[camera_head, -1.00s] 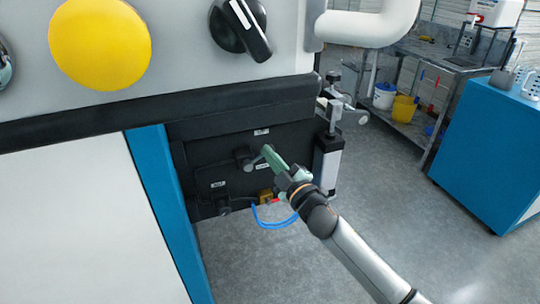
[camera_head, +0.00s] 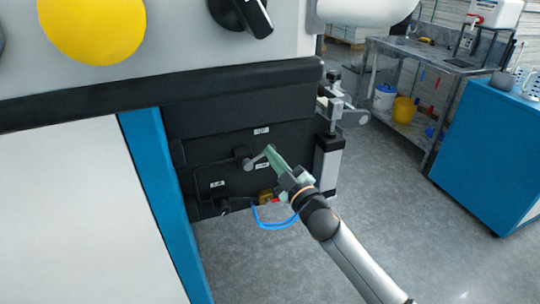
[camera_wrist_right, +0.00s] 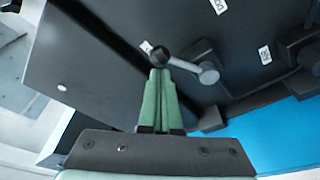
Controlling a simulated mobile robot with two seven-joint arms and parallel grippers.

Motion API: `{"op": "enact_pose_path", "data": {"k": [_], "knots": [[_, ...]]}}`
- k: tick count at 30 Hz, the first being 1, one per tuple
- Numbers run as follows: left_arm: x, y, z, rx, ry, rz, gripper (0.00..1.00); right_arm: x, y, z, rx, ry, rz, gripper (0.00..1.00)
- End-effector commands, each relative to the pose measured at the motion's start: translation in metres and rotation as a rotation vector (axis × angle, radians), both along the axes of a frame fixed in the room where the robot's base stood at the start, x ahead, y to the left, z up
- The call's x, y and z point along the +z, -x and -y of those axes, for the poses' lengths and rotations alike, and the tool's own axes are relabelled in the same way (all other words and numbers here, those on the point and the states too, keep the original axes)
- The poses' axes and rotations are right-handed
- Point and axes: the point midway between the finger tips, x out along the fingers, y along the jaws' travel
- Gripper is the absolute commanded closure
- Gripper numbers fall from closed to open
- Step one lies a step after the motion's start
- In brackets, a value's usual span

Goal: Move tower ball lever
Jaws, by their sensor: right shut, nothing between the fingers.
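The ball lever (camera_head: 257,159) is a short grey arm on the dark panel (camera_head: 215,135) of the machine. In the right wrist view the lever's grey arm (camera_wrist_right: 186,65) runs from a round pivot at right to a black ball (camera_wrist_right: 163,56) at left. My right gripper (camera_head: 268,150), with green fingers, is shut with nothing between them. In the right wrist view its fingertips (camera_wrist_right: 160,73) are right at the ball, just below it in the picture; I cannot tell whether they touch it. In the head view the fingertips hide the ball end. My left gripper is not in view.
A yellow button (camera_head: 92,28) and a black knob (camera_head: 240,14) are on the machine's upper face. A blue hose (camera_head: 275,222) hangs below the panel. A grey cylinder (camera_head: 327,162) stands at its right. A blue cabinet (camera_head: 490,155) is further right, with open floor between.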

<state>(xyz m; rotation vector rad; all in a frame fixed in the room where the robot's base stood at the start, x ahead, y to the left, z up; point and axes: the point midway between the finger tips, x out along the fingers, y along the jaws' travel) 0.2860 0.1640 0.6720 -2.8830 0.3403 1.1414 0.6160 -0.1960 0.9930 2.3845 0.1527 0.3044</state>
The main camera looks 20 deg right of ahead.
Motion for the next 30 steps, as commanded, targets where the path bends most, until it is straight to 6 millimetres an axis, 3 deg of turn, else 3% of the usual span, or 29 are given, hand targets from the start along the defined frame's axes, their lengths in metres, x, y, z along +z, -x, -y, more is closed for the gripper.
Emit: {"op": "enact_pose_path", "data": {"k": [8, 30], "knots": [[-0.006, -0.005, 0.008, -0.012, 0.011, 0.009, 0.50, -0.014, -0.001, 0.007, -0.005, -0.149, -0.010, 1.00], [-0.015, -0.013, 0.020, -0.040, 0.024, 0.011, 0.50, -0.052, -0.001, 0.013, -0.001, -0.783, -0.031, 1.00]]}}
